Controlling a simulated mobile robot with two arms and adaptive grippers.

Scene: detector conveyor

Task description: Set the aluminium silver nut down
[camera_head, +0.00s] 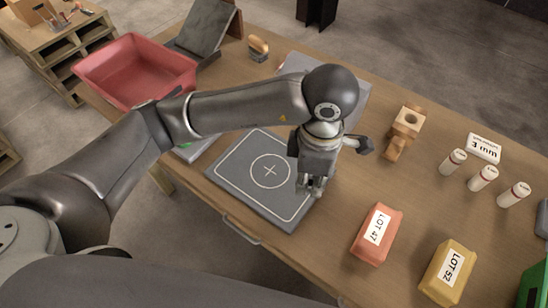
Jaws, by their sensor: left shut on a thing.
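My left gripper (311,186) points down over the right part of a dark grey pad (232,172) marked with a white outline, a circle and a cross. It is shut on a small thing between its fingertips. That thing is mostly hidden by the fingers, so I cannot make out the aluminium silver nut clearly, nor tell whether it touches the pad. The circle and cross lie to the left of the gripper and are clear. My right gripper is not in view.
Several white cylinders (483,178) stand by a "3 mm" label block (484,148). A red LOT 47 block (376,235) and a yellow LOT 52 block (447,272) are in front. A red bin (135,72) is back left.

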